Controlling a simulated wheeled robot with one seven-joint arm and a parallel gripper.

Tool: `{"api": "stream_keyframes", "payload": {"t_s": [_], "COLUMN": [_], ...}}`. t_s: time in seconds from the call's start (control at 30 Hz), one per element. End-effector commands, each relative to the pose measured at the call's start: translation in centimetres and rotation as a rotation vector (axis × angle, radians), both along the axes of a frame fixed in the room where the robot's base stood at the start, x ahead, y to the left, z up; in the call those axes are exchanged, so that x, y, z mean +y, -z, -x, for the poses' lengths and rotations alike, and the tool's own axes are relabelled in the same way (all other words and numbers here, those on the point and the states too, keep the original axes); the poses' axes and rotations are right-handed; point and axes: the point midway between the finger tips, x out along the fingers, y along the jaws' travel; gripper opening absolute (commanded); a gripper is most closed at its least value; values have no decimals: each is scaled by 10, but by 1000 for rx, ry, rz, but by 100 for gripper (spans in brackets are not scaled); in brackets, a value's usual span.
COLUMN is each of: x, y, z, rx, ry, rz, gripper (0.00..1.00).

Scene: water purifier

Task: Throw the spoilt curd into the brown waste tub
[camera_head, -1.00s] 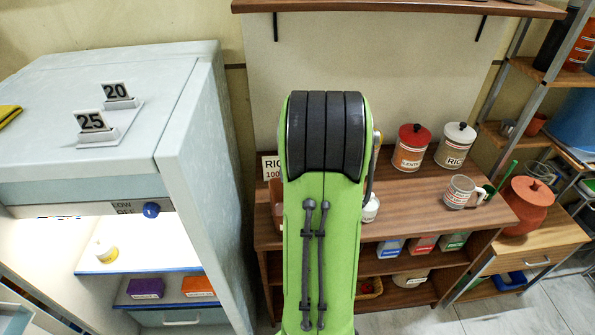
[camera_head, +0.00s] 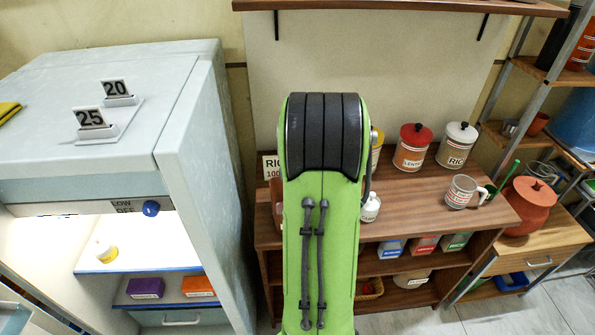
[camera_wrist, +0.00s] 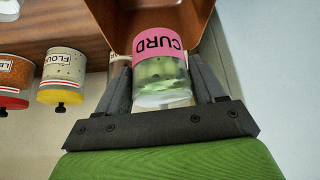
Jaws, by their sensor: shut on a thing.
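The curd (camera_wrist: 160,68) is in a clear jar with a pink label reading CURD, and the contents look green and blotchy. My gripper (camera_wrist: 162,82) is shut on this jar, one finger on each side. A brown, open-looking tub (camera_wrist: 125,28) is just beyond the jar at the top of the wrist view. I cannot tell whether the jar is over its opening or touching its wall. In the head view my green arm hides the gripper and jar. A brown edge (camera_head: 275,195) shows left of the arm on the wooden counter.
Flour (camera_wrist: 63,75) and lentil (camera_wrist: 14,75) jars are left of the gripper in the wrist view. A mug (camera_head: 460,192) and a white bottle (camera_head: 370,208) stand on the counter (camera_head: 415,205). The open fridge (camera_head: 190,150) is at left, with a shelf above the counter.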

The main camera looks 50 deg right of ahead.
Motion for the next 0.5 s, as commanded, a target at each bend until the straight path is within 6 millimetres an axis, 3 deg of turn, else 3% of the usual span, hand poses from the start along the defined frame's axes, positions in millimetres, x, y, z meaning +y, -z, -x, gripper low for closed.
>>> {"api": "stream_keyframes", "payload": {"t_s": [0.5], "x": [0], "y": [33], "z": [0], "rx": [-1], "ry": [0], "rz": [1], "gripper": [31]}}
